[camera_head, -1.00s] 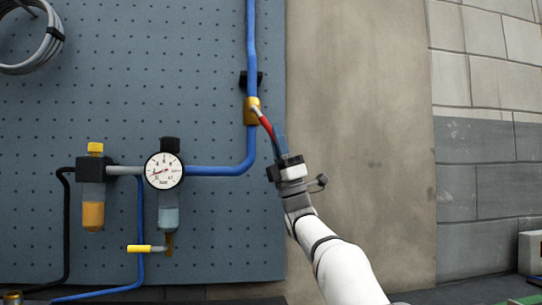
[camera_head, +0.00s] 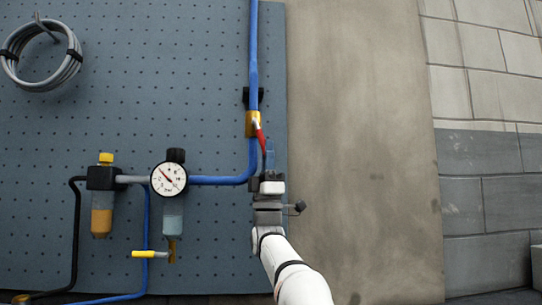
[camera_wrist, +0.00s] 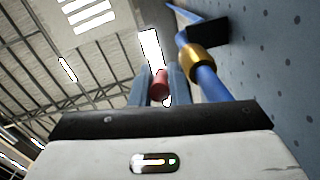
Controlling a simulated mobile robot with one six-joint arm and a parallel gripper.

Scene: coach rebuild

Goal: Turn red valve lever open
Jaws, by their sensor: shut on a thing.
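The red valve lever (camera_head: 260,137) hangs from the brass valve (camera_head: 252,123) on the blue vertical pipe. It points down and slightly right, at a small angle to the pipe. My gripper (camera_head: 269,148) comes from below with its blue fingers at the lever's lower end. In the wrist view, the red lever (camera_wrist: 160,83) is between the two fingers (camera_wrist: 158,88), with the brass valve (camera_wrist: 196,62) beyond to the right. My gripper is shut on the lever. The lever's lower tip is partly hidden by the fingers.
The pipe (camera_head: 253,60) runs up the pegboard (camera_head: 120,60) and bends left below the valve to a round gauge (camera_head: 169,179). A yellow-handled tap (camera_head: 143,254) sits lower left. The bare wall (camera_head: 345,120) right of the pegboard is clear.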

